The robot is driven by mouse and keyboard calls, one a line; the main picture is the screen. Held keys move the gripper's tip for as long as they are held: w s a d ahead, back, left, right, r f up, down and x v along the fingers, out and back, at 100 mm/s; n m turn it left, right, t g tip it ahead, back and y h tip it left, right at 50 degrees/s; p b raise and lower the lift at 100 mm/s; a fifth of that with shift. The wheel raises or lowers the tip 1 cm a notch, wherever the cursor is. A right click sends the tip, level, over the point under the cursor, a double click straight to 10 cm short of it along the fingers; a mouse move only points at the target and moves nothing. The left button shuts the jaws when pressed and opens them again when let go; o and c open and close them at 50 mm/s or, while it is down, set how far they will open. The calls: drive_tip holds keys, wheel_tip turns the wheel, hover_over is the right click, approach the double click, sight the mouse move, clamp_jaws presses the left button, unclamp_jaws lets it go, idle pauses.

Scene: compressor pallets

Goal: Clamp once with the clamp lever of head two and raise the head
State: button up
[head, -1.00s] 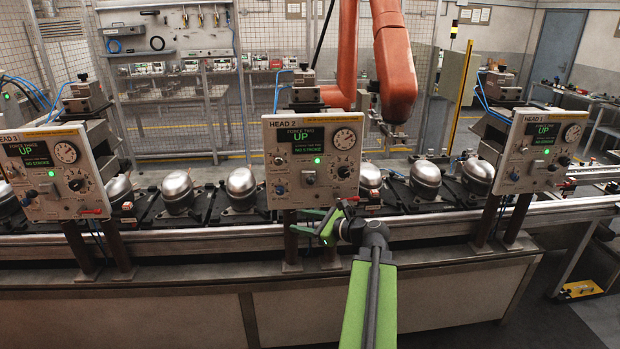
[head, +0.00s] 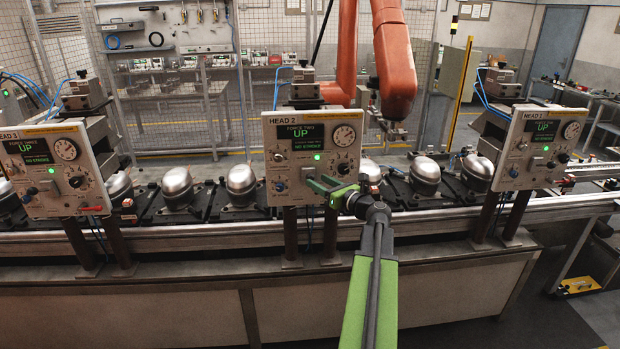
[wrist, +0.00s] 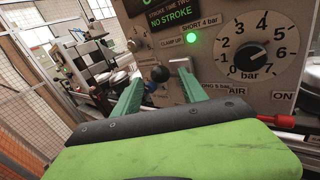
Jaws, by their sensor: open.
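The head two panel (head: 285,140) stands upright at the middle of the head view, its display (head: 302,138) reading UP and a green lamp lit. My gripper (head: 313,184) is open in front of the panel's lower middle. A pale plate (wrist: 181,63) is at the right fingertip. The panel's lower middle is partly hidden by my gripper in the head view.
A pressure dial (wrist: 247,58) and a red handle (wrist: 238,118) are right of the fingers. Silver compressors (head: 242,184) stand on the line behind the panel. Head three (head: 50,165) and head one (head: 540,145) panels are left and right. An orange robot arm (head: 395,60) hangs behind.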

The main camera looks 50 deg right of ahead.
sight(313, 179)
drive_tip(key=w, duration=0.5)
drive_tip(key=shift+d, duration=0.25)
clamp_jaws()
drive_tip(key=shift+f, duration=0.1)
idle(1.0)
